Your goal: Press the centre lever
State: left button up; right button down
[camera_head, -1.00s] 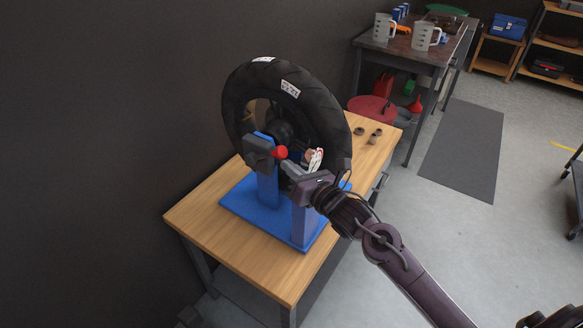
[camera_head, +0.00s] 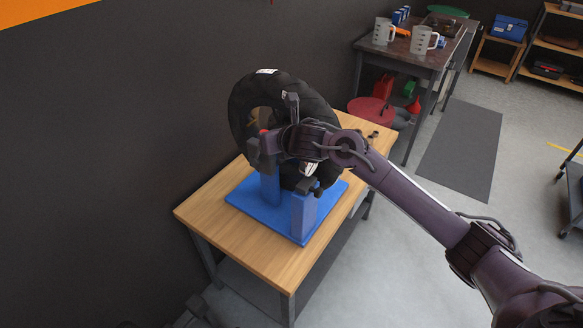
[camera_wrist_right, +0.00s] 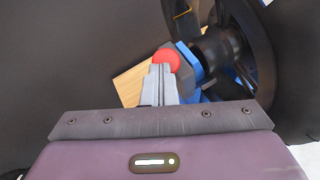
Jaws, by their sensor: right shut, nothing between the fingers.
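A red ball knob (camera_head: 264,133) shows at the dark clamp head of the blue stand (camera_head: 240,200), beside the black tyre (camera_head: 240,100). It is the only knob I can make out, and I cannot tell for sure that it is the centre lever. In the right wrist view the red knob (camera_wrist_right: 167,58) sits right at the tips of my right gripper (camera_wrist_right: 160,72), which is shut and empty. In the head view my right gripper (camera_head: 273,142) reaches in from the right and partly hides the knob. I cannot tell whether the tips touch it. My left gripper is not in view.
The stand sits on a wooden table (camera_head: 195,210) close to a dark wall (camera_head: 100,150). The wheel rim (camera_wrist_right: 262,45) is close on the right in the wrist view. A workbench with jugs (camera_head: 421,40) stands behind, and a grey mat (camera_head: 462,155) lies on open floor.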

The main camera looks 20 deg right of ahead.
jog(key=w+a+b, duration=0.1)
jog(key=w, duration=0.1)
jog(key=w+a+r+b, duration=0.1)
jog(key=shift+w+a+r, duration=0.15)
jog(key=shift+w+a, duration=0.2)
dwell(0.4)
